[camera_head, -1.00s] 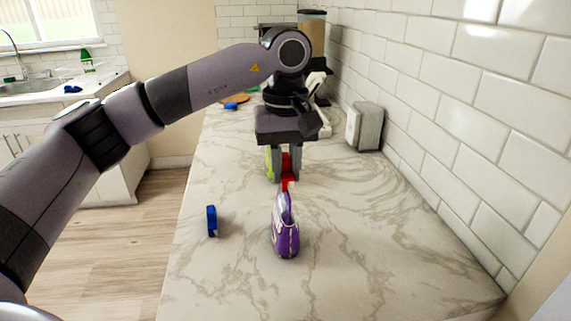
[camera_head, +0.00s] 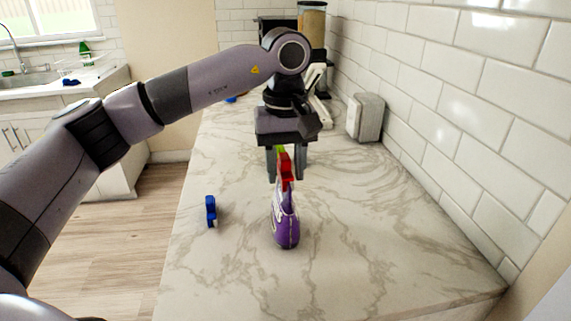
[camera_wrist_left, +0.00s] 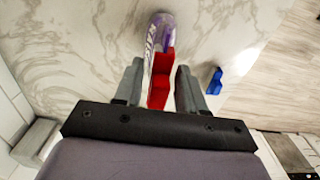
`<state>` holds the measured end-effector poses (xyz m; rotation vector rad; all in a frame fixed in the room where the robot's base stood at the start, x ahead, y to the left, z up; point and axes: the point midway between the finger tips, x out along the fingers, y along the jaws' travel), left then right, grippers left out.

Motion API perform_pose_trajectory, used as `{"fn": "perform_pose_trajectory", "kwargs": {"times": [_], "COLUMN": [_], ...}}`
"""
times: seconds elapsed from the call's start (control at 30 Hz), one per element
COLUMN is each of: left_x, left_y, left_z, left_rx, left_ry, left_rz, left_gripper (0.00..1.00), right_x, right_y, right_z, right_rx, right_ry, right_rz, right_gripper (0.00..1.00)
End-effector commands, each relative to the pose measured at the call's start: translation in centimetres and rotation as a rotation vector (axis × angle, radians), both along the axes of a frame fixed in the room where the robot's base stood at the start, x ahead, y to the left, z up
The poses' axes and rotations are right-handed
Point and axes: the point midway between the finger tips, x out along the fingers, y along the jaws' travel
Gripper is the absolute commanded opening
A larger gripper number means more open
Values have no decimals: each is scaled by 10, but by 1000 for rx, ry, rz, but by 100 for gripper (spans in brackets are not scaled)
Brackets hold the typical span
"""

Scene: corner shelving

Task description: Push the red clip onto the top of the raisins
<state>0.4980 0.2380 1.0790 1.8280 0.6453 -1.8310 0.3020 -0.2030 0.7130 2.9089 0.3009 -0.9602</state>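The purple raisins bag (camera_head: 286,230) stands upright on the counter in the head view, and its top end shows in the wrist view (camera_wrist_left: 160,30). The red clip (camera_head: 287,170) is at the top of the bag; it also shows in the wrist view (camera_wrist_left: 159,85). My left gripper (camera_head: 287,176) is above and behind the bag, its fingers spread on either side of the clip. In the wrist view the fingers (camera_wrist_left: 158,82) stand apart, with gaps beside the clip. Exactly how far the clip is seated is hard to tell. My right gripper is not in view.
A blue clip-like object (camera_head: 211,211) stands on the marble counter (camera_head: 360,240) left of the bag, near the counter's left edge. A grey-white box (camera_head: 366,117) is by the tiled wall. The counter in front and to the right is clear.

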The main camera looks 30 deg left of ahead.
Motion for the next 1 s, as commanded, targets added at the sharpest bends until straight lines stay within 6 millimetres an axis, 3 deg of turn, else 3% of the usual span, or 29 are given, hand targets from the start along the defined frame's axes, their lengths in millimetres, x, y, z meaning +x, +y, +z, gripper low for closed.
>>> {"fn": "perform_pose_trajectory", "kwargs": {"times": [0.37, 0.73, 1.0], "left_x": [0, 1, 0], "left_y": [0, 0, 0], "left_z": [4, 60, 73], "left_rx": [-1, 0, -1], "left_ry": [-2, -4, -1], "left_rz": [0, 0, -1], "left_gripper": [52, 52, 52], "right_x": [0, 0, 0], "right_y": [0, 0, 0], "right_z": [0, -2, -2], "right_rx": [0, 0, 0], "right_ry": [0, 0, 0], "right_rz": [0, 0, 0], "right_gripper": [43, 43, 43]}}
